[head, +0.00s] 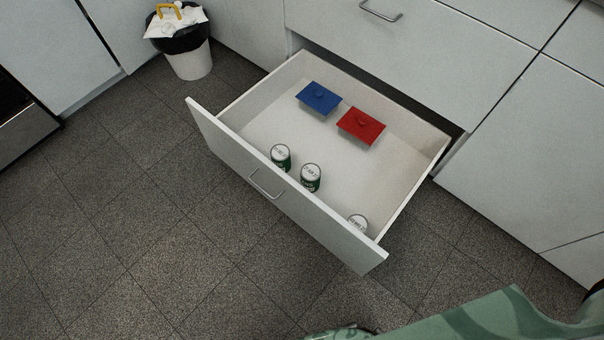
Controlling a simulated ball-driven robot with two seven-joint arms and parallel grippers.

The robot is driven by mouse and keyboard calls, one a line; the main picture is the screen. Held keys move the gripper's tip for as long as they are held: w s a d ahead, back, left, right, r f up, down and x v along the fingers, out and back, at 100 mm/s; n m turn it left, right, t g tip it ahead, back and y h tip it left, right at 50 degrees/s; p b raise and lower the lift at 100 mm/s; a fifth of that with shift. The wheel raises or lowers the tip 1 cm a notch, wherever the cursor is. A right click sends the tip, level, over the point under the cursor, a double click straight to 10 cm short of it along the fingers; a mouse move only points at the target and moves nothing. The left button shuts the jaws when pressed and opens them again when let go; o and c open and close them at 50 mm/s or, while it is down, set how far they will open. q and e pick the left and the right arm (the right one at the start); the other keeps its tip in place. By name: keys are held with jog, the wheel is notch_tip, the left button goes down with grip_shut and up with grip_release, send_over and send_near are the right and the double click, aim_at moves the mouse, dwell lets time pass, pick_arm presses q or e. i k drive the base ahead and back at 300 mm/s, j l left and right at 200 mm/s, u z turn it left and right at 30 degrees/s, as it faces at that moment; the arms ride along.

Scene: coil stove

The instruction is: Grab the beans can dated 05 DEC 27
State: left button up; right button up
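Three cans stand in an open white drawer (415,165), along the inside of its front panel. The left can (281,157) and the middle can (311,178) have green sides and pale lids with small dark print. The right can (358,222) shows mainly its pale lid above the drawer front. The print on the lids is too small to read, so I cannot tell which one is dated 05 DEC 27. Neither of my grippers can be made out in the head view.
A blue lidded box (319,99) and a red lidded box (361,126) sit toward the back of the drawer. The drawer front has a metal handle (266,184). A bin (188,55) with a black liner stands at the upper left. The tiled floor left of the drawer is clear.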

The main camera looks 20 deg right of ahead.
aim_at(279, 154)
jog(key=k+l, duration=0.2)
jog(key=l, duration=0.15)
jog(key=k+l+u, duration=0.1)
jog(key=l, duration=0.25)
jog(key=k+l, duration=0.25)
jog(key=l+u, duration=0.05)
jog(key=l, duration=0.05)
